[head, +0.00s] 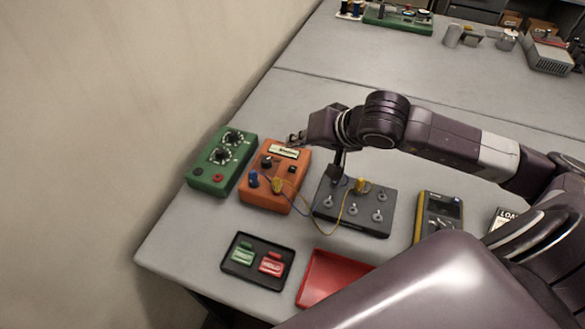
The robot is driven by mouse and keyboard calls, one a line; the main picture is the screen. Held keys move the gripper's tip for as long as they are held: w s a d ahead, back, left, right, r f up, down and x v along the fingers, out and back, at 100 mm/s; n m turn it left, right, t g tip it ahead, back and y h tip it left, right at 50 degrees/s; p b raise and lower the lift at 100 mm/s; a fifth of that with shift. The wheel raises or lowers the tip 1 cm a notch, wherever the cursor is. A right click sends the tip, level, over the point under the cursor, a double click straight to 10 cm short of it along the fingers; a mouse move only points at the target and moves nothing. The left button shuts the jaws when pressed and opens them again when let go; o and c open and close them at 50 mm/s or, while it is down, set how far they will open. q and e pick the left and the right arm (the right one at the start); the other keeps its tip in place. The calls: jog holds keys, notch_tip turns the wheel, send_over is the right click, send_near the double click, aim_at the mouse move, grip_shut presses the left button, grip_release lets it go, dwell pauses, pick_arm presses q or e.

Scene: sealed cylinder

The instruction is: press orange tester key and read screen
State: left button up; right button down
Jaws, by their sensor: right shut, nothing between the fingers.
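The orange tester (262,200) lies on the grey table at the left, with a small pale screen (284,152) at its far edge. The screen has dark marks too small to read. Dark knobs or keys show on its face; I cannot tell which is its key. A blue and a yellow plug sit at its near end, with thin wires running right. My left gripper is not in view.
A green box with dials (213,172) stands left of the tester. A dark terminal board (350,212) is at its right, then a yellow-edged meter (439,215). In front are a black tray (233,269) with green and red tags and a red tray (325,275).

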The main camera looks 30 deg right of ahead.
jog(key=b, duration=0.3)
send_over(295, 170)
notch_tip(295, 170, down, 5)
jog(key=shift+w+f, duration=0.1)
jog(key=shift+f+b, duration=0.45)
jog(key=shift+f, duration=0.05)
dwell(0.9)
jog(key=shift+f+b, duration=0.4)
jog(key=shift+b, duration=0.55)
jog(key=shift+f+b, duration=0.4)
jog(key=shift+b, duration=0.3)
dwell(0.3)
jog(key=shift+r, duration=0.85)
